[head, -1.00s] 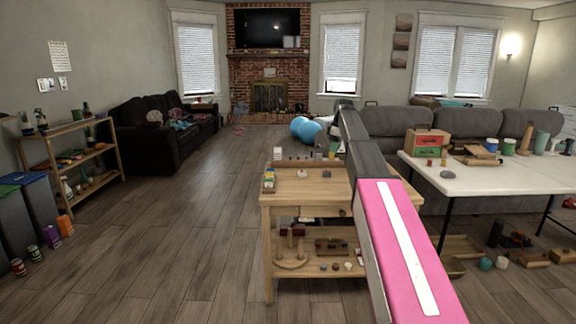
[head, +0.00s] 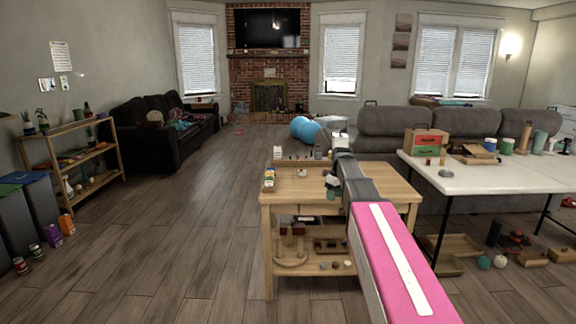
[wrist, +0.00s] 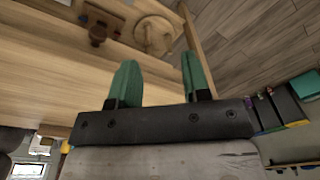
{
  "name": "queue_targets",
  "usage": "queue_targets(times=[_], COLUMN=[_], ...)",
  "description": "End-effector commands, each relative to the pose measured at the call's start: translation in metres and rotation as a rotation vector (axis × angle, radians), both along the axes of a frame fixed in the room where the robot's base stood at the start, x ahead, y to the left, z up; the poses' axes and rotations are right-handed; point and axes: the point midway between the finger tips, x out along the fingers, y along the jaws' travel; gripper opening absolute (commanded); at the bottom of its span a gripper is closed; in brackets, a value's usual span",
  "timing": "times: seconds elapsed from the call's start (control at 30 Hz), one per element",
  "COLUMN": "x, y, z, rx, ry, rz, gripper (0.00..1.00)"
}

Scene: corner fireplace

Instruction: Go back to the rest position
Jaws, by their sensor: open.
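My gripper (wrist: 160,75) is open, with its two green fingers spread and nothing between them in the wrist view. In the head view my gripper (head: 332,187) shows small and dark with a bit of green, over the wooden table (head: 397,188). My pink and grey arm reaches forward from the bottom right and covers part of the table. The wrist view shows the table's bare wood (wrist: 50,65) beyond and left of the fingers.
A white table (head: 520,172) with boxes and cups stands at the right. A wooden shelf (head: 72,128) and bins (head: 42,205) stand at the left. A dark sofa (head: 150,140) is farther back. The floor (head: 185,215) left of the wooden table is clear.

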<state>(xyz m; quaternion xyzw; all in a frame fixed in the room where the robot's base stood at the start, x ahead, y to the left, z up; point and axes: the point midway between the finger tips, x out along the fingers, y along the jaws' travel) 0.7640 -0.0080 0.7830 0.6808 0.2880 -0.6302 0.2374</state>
Motion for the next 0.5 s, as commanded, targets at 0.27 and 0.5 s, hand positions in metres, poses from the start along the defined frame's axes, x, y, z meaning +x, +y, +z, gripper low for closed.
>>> queue_targets(times=[0.27,0.5], x=[-0.116,-0.212], y=[0.006,0.007], z=[-0.106,-0.171], rx=[-0.027,-0.052], ry=[0.041,0.062], rz=[-0.298,-0.547], gripper=[0.43,0.43])
